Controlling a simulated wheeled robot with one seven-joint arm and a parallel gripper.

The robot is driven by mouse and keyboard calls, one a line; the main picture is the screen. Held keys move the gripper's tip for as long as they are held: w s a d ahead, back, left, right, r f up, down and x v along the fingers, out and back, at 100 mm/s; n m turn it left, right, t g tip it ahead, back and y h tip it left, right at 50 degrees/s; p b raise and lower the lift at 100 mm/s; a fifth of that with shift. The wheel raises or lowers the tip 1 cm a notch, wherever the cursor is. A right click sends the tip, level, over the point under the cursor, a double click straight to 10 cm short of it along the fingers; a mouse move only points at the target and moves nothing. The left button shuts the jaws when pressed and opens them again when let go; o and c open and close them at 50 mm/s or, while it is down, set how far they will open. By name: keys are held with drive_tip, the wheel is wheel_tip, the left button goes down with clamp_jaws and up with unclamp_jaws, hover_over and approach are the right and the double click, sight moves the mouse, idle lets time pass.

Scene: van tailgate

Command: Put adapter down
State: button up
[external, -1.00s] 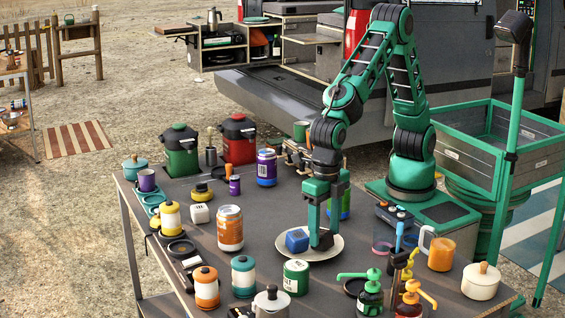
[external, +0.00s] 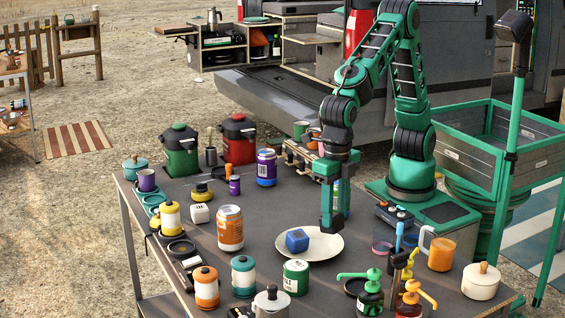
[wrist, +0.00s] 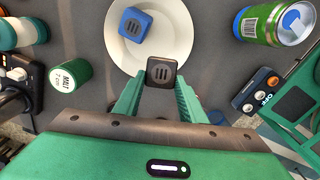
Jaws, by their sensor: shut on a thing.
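My gripper (external: 333,222) is shut on a small black cube-shaped adapter (wrist: 161,71) with slots on its face, held between the fingertips in the wrist view. In the external view the adapter is hard to make out against the dark fingers. My gripper is near the right rim of a white plate (external: 322,252). The height of the adapter above plate or table is hard to judge. A blue cube adapter (external: 297,240) lies on the plate, apart from my fingers; it also shows in the wrist view (wrist: 135,27).
A green-labelled can (wrist: 275,22) and a control box (wrist: 260,92) are right of my gripper in the wrist view. A green tin (external: 296,277), an orange jar (external: 230,229) and pump bottles (external: 370,296) stand around the plate. The plate's right part is bare.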

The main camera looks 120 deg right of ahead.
sight(334, 231)
drive_tip(key=s+a+r+m+h, duration=0.2)
drive_tip(key=s+a+r+m, duration=0.2)
drive_tip(key=s+a+r, duration=0.35)
drive_tip(key=w+d+f, duration=0.2)
drive_tip(key=w, duration=0.1)
drive_tip(key=w+d+f, duration=0.5)
drive_tip(key=w, duration=0.1)
drive_tip(key=shift+d+f, duration=0.15)
drive_tip(key=shift+d, duration=0.2)
drive_tip(key=shift+f, duration=1.95)
drive_tip(key=shift+f, duration=0.6)
drive_tip(key=o, duration=1.2)
drive_tip(key=shift+r, duration=0.1)
drive_tip(key=r, duration=0.4)
drive_tip(key=a+r, duration=0.1)
drive_tip(key=r, duration=0.3)
drive_tip(key=a+r, duration=0.1)
drive_tip(key=r, duration=0.3)
drive_tip(key=shift+a+r, duration=0.25)
drive_tip(key=shift+r, duration=0.15)
